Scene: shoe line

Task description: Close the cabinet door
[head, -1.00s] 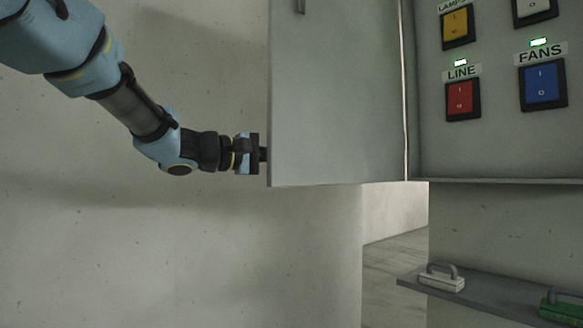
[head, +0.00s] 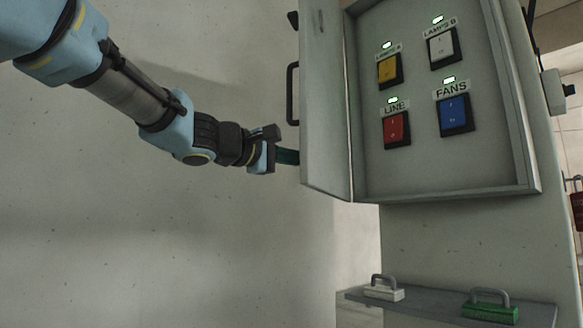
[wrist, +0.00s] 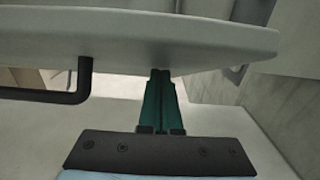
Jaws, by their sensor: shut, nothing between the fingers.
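The grey cabinet door (head: 326,120) stands open on the left of the cabinet (head: 440,190), with its inner face and free edge in sight. A dark bar handle (head: 291,93) sticks out from its outer side and also shows in the wrist view (wrist: 62,94). My gripper (head: 288,157) is at the outer side of the door, near its lower free edge. Its green fingers (wrist: 160,100) are shut together with nothing between them. Their tips reach the door panel (wrist: 130,38) in the wrist view and seem to touch it; exact contact is hard to tell.
Inside the cabinet are yellow (head: 389,70), white (head: 442,46), red (head: 396,129) and blue (head: 454,114) switches with lit green lamps. A shelf (head: 430,303) below holds a white padlock (head: 383,289) and a green padlock (head: 490,307). A plain wall is behind my arm.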

